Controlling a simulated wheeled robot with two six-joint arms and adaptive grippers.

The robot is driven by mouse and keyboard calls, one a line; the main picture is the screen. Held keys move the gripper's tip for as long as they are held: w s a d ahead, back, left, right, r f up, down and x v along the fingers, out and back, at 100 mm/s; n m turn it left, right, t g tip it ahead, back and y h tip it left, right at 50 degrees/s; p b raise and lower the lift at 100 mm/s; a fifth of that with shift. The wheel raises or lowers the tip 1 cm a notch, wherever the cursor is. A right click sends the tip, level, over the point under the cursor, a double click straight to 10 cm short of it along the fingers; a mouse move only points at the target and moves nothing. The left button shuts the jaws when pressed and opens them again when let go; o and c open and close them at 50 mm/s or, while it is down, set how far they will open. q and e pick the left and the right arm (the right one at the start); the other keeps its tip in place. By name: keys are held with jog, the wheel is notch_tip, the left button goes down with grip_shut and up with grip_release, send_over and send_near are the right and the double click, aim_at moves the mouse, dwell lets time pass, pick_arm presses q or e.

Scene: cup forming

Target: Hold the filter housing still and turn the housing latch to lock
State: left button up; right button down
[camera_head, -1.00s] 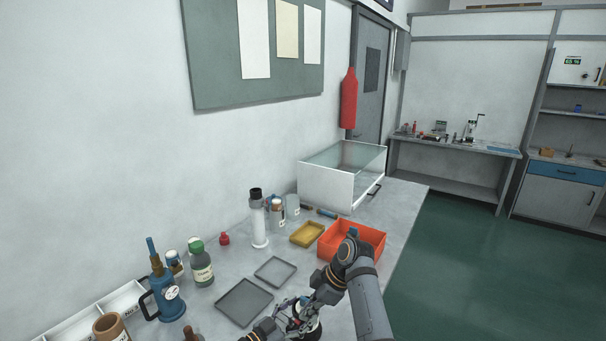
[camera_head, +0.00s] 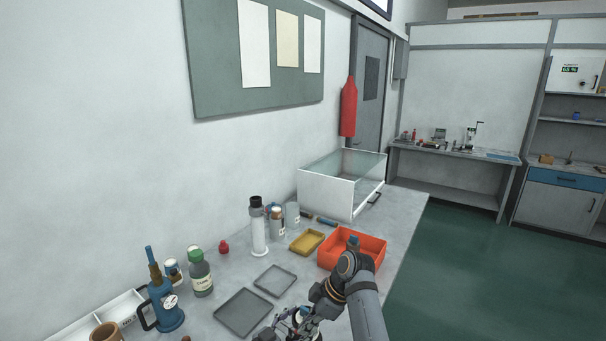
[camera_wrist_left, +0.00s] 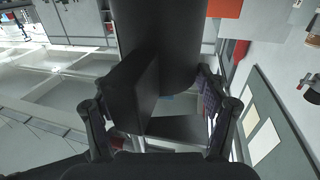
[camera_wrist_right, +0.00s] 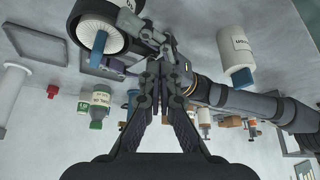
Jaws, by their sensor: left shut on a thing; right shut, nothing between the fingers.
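The filter housing shows in the right wrist view as a round black ribbed body with a pale inside (camera_wrist_right: 98,24) at the upper left. A blue tab (camera_wrist_right: 98,46), which looks like the latch, sticks out at its near edge. In the left wrist view a large black body (camera_wrist_left: 165,35) fills the top centre, and my left gripper (camera_wrist_left: 160,105) is shut on it. My right gripper (camera_wrist_right: 160,72) is shut and empty, below and right of the blue tab and apart from it. In the head view my right gripper (camera_head: 303,322) and the housing are low in the picture, mostly hidden.
An orange bin (camera_head: 368,262), yellow tray (camera_head: 306,242) and two grey trays (camera_head: 243,312) lie on the bench. Bottles (camera_head: 200,275) and a blue pump (camera_head: 165,308) stand at left. A glass-sided box (camera_head: 328,192) stands behind. A labelled white cylinder (camera_wrist_right: 236,52) shows right of the grippers.

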notch_tip(320, 180, up, 6)
jog(key=shift+s+d, duration=0.15)
jog(key=shift+d, duration=0.2)
dwell(0.4)
jog(key=w+f, duration=0.3)
jog(key=f, duration=0.3)
jog(key=shift+w+d, duration=0.25)
jog(key=shift+d, duration=0.05)
dwell(0.4)
jog(key=shift+s+a, duration=0.25)
jog(key=shift+a, duration=0.35)
dwell(0.7)
jog(key=shift+s+d, duration=0.1)
jog(key=shift+s, duration=0.1)
dwell(0.3)
